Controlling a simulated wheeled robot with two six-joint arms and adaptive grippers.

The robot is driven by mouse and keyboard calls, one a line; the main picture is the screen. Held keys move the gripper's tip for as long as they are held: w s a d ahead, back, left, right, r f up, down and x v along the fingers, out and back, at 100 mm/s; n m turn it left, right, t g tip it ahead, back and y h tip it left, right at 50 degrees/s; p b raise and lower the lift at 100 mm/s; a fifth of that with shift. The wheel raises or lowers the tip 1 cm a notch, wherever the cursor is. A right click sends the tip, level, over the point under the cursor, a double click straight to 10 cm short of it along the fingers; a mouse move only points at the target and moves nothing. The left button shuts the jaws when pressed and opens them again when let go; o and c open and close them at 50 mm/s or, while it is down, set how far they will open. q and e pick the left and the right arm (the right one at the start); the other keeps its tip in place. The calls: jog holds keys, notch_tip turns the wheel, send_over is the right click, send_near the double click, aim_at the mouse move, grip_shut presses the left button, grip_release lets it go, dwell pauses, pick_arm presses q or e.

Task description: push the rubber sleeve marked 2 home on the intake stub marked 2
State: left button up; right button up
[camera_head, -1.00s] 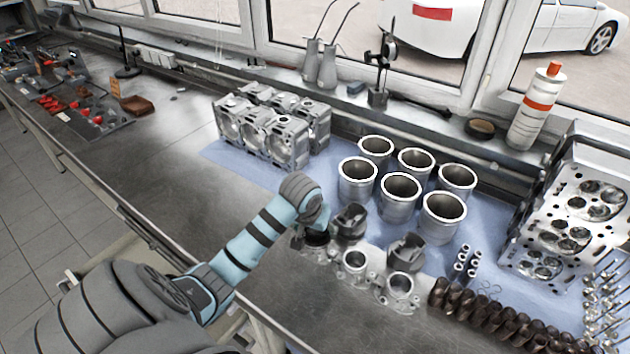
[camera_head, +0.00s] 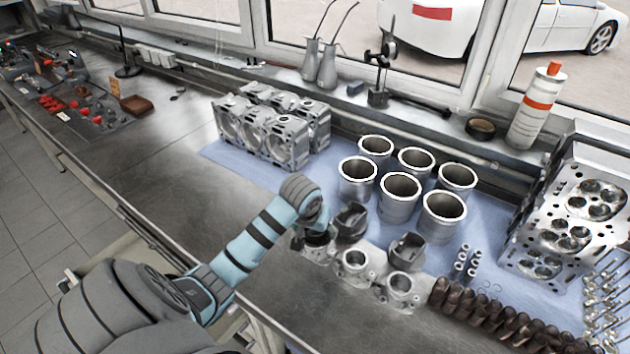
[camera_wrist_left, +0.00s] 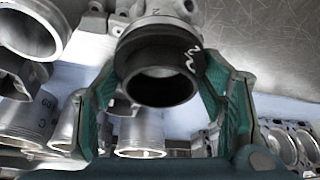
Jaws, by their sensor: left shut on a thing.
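The rubber sleeve marked 2 (camera_wrist_left: 160,78) is a black ring with a white 2 on its side in the left wrist view. My left gripper (camera_wrist_left: 160,66) is shut on it, with a green-padded finger at each side. The metal intake stub marked 2 (camera_wrist_left: 160,14) is directly behind the sleeve, in line with it. The sleeve hides the stub's end, so I cannot tell how deep it sits. In the head view my left gripper (camera_head: 319,222) is over the leftmost stub, with the black sleeve (camera_head: 318,239) partly showing below it. My right gripper is not in view.
Two bare stubs (camera_head: 355,261) (camera_head: 399,284) stand close to the right. Black pistons (camera_head: 350,221) (camera_head: 407,250) and several cylinder liners (camera_head: 399,193) crowd the mat behind. An engine block (camera_head: 265,133) is at the back left.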

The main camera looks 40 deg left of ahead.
pick_arm(q)
jog(key=shift+f, duration=0.5)
jog(key=o, duration=1.2)
jog(key=shift+r, duration=0.1)
notch_tip(320, 180, up, 8)
jog(key=shift+f, duration=0.25)
dwell(0.3)
